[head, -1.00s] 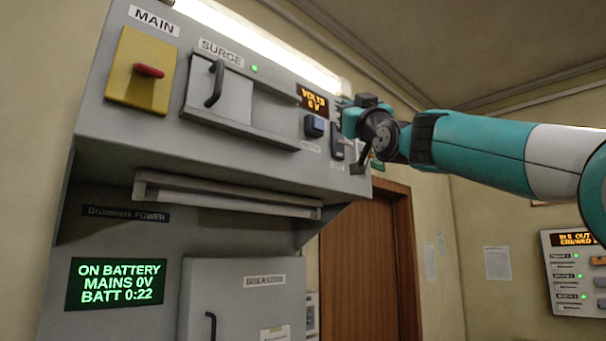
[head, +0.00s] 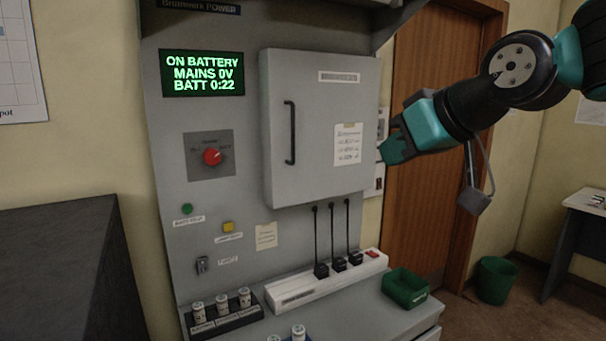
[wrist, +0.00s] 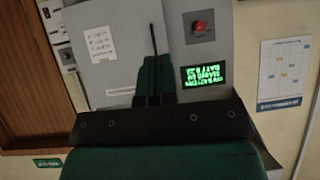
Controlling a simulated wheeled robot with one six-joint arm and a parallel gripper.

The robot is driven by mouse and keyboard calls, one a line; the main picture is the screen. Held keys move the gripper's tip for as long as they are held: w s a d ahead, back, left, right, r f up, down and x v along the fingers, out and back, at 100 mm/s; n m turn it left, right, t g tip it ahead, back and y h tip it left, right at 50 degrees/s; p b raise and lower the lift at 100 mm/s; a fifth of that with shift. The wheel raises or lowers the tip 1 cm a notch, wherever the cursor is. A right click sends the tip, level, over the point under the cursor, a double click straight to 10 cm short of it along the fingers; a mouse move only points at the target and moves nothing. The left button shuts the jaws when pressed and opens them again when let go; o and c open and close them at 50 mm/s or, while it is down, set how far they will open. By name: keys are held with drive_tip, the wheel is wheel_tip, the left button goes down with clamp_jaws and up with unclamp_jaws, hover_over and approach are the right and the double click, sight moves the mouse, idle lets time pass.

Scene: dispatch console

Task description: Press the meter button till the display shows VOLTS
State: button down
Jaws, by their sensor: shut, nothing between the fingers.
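The meter button and its VOLTS display are out of view in both current views. My gripper (head: 388,152) shows in the head view at the right, beside the grey breaker cabinet door (head: 318,130) and before the wooden door. Its fingers are shut and empty; they also show in the wrist view (wrist: 153,72). A green-lit screen (head: 202,73) at the upper left of the panel reads ON BATTERY, MAINS 0V, BATT 0:22. The same screen shows turned over in the wrist view (wrist: 206,88).
A red rotary knob (head: 212,157), green button (head: 187,209) and yellow button (head: 228,227) sit on the panel. Below are a white power strip (head: 325,281) with black plugs, a fuse rack (head: 224,321) and a green tray (head: 405,289).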

drive_tip(key=s+d+f+g+h+b, duration=0.1)
drive_tip(key=s+f+g+b, duration=0.3)
drive_tip(key=s+f, duration=1.9)
drive_tip(key=g+h, duration=0.1)
drive_tip(key=g, duration=0.4)
drive_tip(key=shift+d, duration=0.35)
drive_tip(key=shift+w+r+n, duration=0.1)
drive_tip(key=shift+n, duration=0.2)
